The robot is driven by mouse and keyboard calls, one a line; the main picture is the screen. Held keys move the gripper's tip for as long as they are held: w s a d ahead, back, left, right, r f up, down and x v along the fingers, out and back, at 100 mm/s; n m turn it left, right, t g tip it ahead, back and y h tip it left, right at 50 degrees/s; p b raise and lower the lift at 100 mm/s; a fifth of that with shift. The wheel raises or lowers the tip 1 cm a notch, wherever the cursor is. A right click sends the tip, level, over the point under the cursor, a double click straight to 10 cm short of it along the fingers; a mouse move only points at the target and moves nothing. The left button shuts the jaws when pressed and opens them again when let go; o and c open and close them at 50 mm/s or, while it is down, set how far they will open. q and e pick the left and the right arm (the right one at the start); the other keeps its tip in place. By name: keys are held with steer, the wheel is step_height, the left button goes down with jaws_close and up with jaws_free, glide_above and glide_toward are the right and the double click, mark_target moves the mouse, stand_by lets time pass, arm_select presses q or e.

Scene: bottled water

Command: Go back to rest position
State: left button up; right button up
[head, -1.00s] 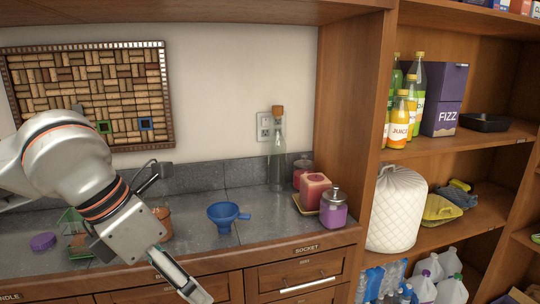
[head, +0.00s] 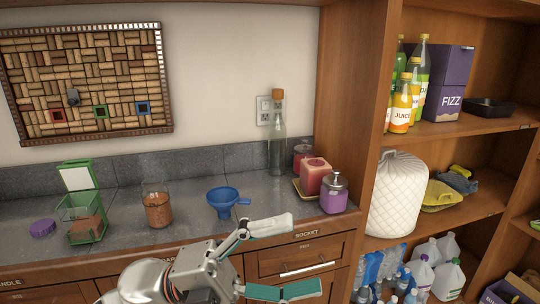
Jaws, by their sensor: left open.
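My left gripper (head: 290,258) is in the lower middle of the head view, in front of the drawers below the counter. Its two fingers, with green inner pads, are spread wide and nothing is between them. The left arm comes in from the bottom edge. My right gripper is not in the picture. Bottled water (head: 372,270) stands in a cluster on the low shelf at the right, well apart from the gripper.
The counter (head: 185,228) holds a blue funnel (head: 222,202), a glass jar (head: 157,209), a green lantern-like box (head: 82,215), a corked bottle (head: 277,145) and a purple jar (head: 334,195). A drawer handle (head: 307,269) is behind the gripper. Shelves (head: 460,215) stand at right.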

arm_select(q)
steer(key=w+a+f+n+t+y, duration=0.6)
steer(key=f+n+t, duration=0.4)
steer(key=f+n, duration=0.15)
steer(key=w+a+f+n+t+y, duration=0.6)
steer(key=f+n+t, duration=0.35)
steer(key=n, duration=0.35)
steer(key=s+a+f+n+g+y, duration=0.2)
steer(key=s+a+f+n, duration=0.1)
steer(key=f, duration=0.7)
steer(key=s+a+f+n+g+y, duration=0.2)
steer(key=s+a+f+g+y, duration=0.1)
steer(key=s+f, duration=0.5)
steer(key=s+a+f+n+g+y, duration=0.2)
steer(key=s+a+f, duration=0.3)
steer(key=f, duration=0.7)
steer(key=shift+s+a+n+y, duration=0.3)
steer(key=shift+s+n, duration=0.1)
steer(key=shift+n, duration=0.45)
